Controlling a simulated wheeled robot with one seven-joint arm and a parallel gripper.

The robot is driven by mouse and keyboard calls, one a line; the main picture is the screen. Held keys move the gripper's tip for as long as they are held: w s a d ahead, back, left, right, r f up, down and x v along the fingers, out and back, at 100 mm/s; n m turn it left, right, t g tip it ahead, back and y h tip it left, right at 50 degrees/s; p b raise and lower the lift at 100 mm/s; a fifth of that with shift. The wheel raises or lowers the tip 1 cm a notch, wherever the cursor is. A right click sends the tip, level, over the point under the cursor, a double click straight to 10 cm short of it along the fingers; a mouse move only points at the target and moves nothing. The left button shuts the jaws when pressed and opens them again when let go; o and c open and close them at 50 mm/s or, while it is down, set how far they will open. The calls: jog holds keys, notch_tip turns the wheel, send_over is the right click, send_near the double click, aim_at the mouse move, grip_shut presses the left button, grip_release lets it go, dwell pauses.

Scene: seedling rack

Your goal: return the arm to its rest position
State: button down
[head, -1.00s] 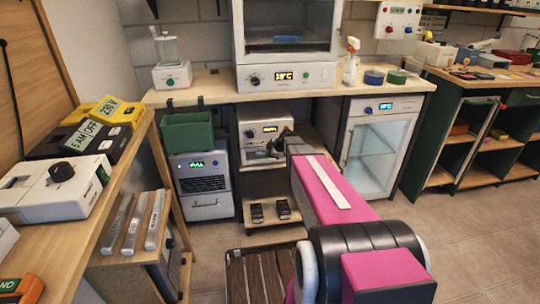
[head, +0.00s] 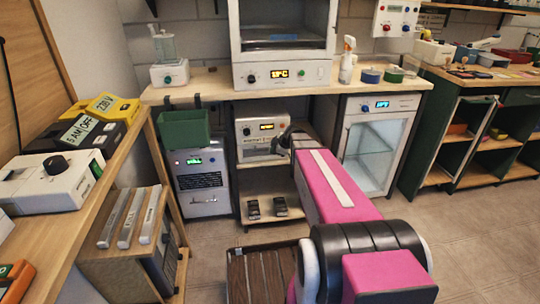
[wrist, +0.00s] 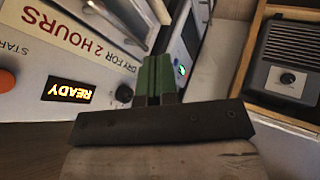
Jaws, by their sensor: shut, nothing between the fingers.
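My arm, pink and black, reaches from the lower right of the head view toward the white bench unit with an amber display (head: 262,137). My gripper (wrist: 154,62) shows in the wrist view as a dark crossbar with two green-tipped fingers close together, nothing held between them. In the head view only a small dark part of the arm's end (head: 284,143) shows, in front of the unit's right side. The wrist view shows, upside down, a white panel (wrist: 60,50) with a READY display and an orange button, left of the fingers. A gap to the panel is hard to judge.
A green bin (head: 184,130) hangs at the bench's left. A glass-door cabinet (head: 375,150) stands right of the arm. Small black devices (head: 266,207) sit on the low shelf. A wooden side table (head: 85,205) borders the left. Floor at the lower right is clear.

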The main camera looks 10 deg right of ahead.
jog(key=s+f+m+g+h, duration=0.1)
jog(key=s+m+g+h, duration=0.1)
jog(key=s+m, duration=0.6)
jog(key=s+a+f+m+g+h, duration=0.1)
jog(key=s+m, duration=0.7)
jog(key=s, duration=0.8)
jog(key=f+g+h, duration=0.1)
jog(key=g+h, duration=0.1)
jog(key=g, duration=0.1)
jog(key=shift+s+f, duration=0.2)
jog(key=shift+f, duration=0.05)
